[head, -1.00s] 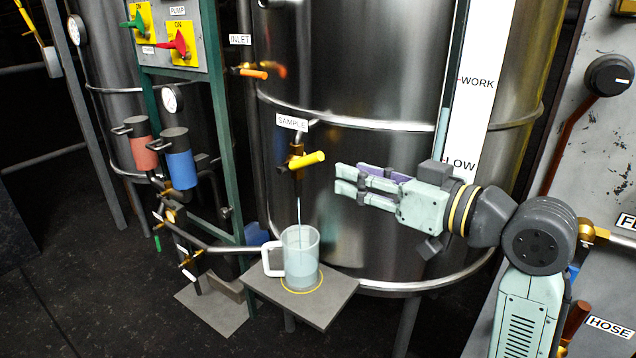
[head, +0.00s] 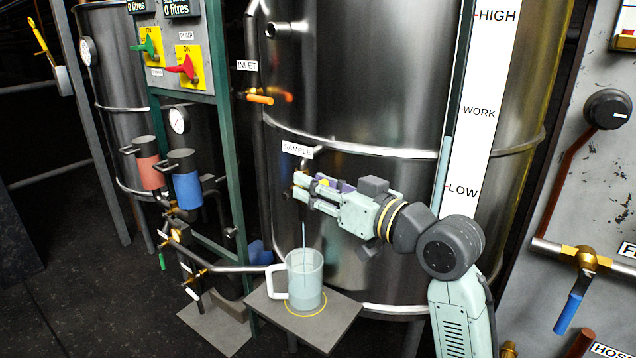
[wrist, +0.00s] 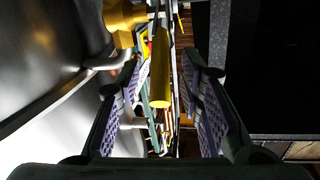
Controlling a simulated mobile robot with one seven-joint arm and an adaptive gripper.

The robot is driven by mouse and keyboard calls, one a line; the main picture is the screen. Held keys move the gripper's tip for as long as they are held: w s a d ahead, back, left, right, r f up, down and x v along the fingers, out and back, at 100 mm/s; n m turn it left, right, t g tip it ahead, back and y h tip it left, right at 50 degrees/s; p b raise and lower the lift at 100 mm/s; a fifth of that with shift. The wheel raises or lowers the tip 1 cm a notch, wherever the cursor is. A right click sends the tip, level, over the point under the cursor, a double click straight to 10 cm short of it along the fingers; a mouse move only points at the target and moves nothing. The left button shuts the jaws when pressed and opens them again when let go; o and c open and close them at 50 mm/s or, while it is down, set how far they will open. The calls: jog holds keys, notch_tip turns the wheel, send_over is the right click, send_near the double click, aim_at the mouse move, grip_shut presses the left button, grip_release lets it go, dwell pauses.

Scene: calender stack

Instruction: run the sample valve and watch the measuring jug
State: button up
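The measuring jug (head: 305,284), clear with a white handle, stands upright inside a yellow ring on a grey shelf (head: 335,325). Liquid is in its lower part; I cannot read a level. A thin stream (head: 304,236) falls into it from the sample valve under the SAMPLE label (head: 297,150). My gripper (head: 299,189) is at this valve in the head view and hides most of it. In the wrist view, the valve's yellow handle (wrist: 161,80) lies between the purple-padded fingers of my open gripper (wrist: 166,100), with gaps on both sides.
The steel tank (head: 350,90) rises close behind my gripper. The orange INLET handle (head: 261,99) is up to the left. The level strip marked HIGH, WORK and LOW (head: 478,110) is on the right. A green post (head: 228,150) and red and blue canisters (head: 187,188) stand left.

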grip_shut()
dwell(0.4)
dwell(0.4)
